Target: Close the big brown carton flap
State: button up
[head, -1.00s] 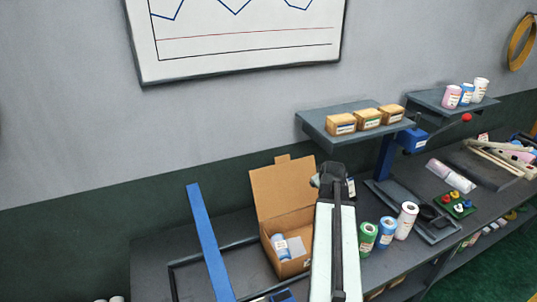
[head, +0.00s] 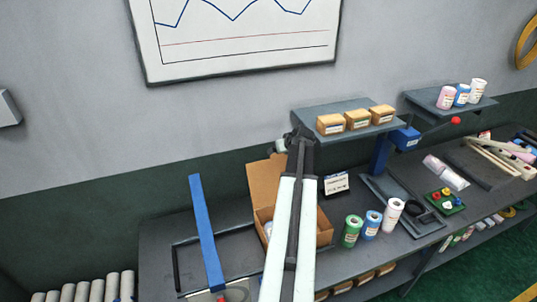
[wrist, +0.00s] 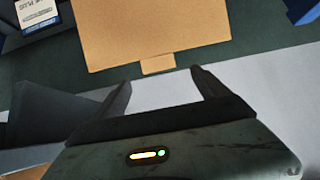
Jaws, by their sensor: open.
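The big brown carton (head: 325,228) stands on the dark bench in the head view. Its flap (head: 264,185) stands raised at the back, partly hidden by my arm. In the wrist view the flap (wrist: 140,32) is a broad tan panel with a small tab at its edge. My gripper (head: 299,138) is above and beside the flap in the head view. In the wrist view my gripper (wrist: 160,80) is open and empty, with the tab showing between its two fingertips. I cannot tell whether it touches the flap. My arm hides much of the carton's inside.
A blue upright bar (head: 205,235) stands left of the carton. Green, blue and white rolls (head: 373,224) stand to its right, with a small labelled card (head: 336,184) behind. A shelf (head: 345,118) with several small tan boxes juts out right of my gripper.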

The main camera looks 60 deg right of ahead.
aim_at(278, 159)
jog(key=b+x, duration=0.5)
jog(key=x, duration=0.3)
jog(key=shift+s+b, duration=0.15)
jog(key=shift+b, duration=0.15)
jog(key=shift+r, duration=0.1)
